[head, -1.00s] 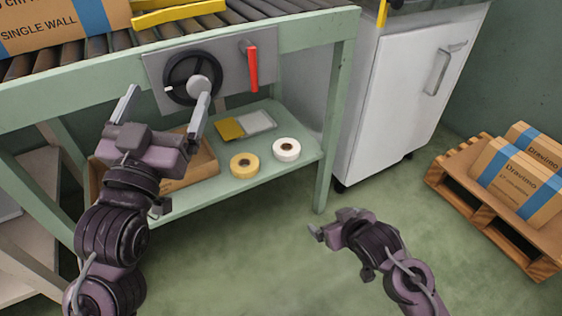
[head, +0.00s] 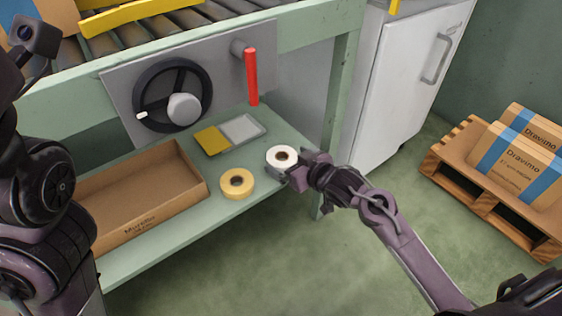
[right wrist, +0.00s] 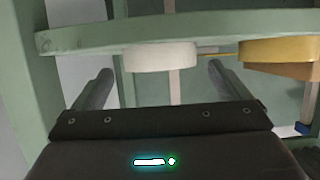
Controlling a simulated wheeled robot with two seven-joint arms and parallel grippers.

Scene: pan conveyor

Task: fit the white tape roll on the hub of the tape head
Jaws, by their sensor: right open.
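The white tape roll (head: 282,156) lies flat on the green lower shelf, near its front right edge. My right gripper (head: 284,172) is open at the roll's front side. In the right wrist view the white roll (right wrist: 160,57) shows between and just beyond the two spread fingers, with a gap on each side. The tape head is a grey panel (head: 119,88) with a black spoked wheel (head: 143,97) and a round grey hub (head: 184,109) in front. My left arm is at the left edge; its fingers are out of the picture.
A yellow tape roll (head: 237,184) lies left of the white one. Behind are a yellow-and-grey flat piece (head: 243,129) and a red lever (head: 251,77). An open cardboard box (head: 190,190) fills the shelf's left. A white cabinet (head: 405,90) stands right.

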